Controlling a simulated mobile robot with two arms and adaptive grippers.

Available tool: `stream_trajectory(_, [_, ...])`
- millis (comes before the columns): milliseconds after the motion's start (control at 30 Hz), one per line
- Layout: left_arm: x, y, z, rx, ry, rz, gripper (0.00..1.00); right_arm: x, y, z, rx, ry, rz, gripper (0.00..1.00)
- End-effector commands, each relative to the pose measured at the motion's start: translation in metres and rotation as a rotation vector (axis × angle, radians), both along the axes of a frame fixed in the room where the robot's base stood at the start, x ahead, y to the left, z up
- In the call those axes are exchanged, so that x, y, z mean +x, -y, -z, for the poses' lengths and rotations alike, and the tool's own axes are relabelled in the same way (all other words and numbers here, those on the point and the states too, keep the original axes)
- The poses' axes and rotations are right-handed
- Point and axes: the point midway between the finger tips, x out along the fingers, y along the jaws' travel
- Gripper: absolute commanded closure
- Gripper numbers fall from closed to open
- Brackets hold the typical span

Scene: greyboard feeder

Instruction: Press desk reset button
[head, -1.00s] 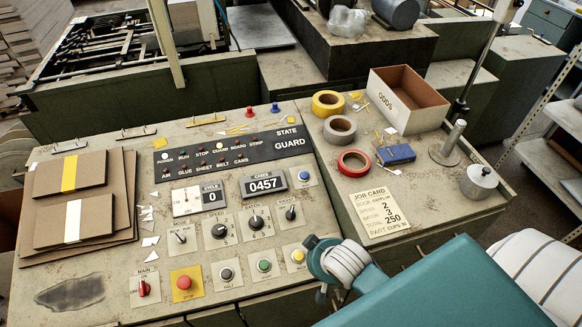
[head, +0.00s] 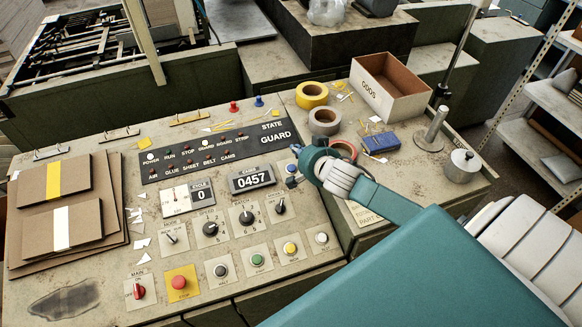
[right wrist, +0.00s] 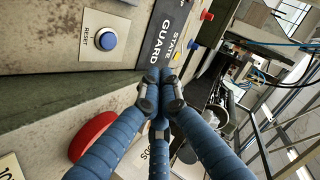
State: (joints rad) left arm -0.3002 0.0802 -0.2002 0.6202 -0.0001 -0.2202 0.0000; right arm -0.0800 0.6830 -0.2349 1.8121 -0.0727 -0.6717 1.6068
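The blue reset button (right wrist: 107,40) sits on a pale plate marked RESET in the right wrist view. In the head view the reset button (head: 291,168) shows right of the CASES display, partly crowded by my right gripper (head: 296,152). In the right wrist view the blue fingers of my right gripper (right wrist: 159,88) meet at their tips, with nothing seen between them. The tips appear right of and below the button, apart from it. Whether the button is lit or pressed cannot be told. My left gripper is not in view.
The desk panel holds a red stop button (head: 178,282), several knobs and other buttons, and the CASES display (head: 251,178). A red tape roll (right wrist: 92,136) lies near my right fingers. Tape rolls, a blue box (head: 381,142) and an open carton (head: 395,88) stand to the right.

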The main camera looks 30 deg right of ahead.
Motion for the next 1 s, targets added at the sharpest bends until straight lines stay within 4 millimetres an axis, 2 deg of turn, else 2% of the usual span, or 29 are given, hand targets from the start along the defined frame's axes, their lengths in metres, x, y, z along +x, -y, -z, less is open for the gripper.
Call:
stream_trajectory(200, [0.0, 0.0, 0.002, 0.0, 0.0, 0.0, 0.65, 0.0, 0.0, 0.002, -0.001, -0.001, 0.0, 1.0])
stream_trajectory(367, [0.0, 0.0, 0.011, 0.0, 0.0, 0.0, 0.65, 0.001, 0.0, 0.01, -0.003, -0.001, -0.001, 1.0])
stream_trajectory(833, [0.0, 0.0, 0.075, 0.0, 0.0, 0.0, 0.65, 0.015, 0.004, 0.068, -0.004, -0.001, -0.001, 1.0])
stream_trajectory(1000, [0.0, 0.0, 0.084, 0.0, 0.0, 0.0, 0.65, 0.019, 0.005, 0.083, -0.001, -0.001, 0.001, 1.0])
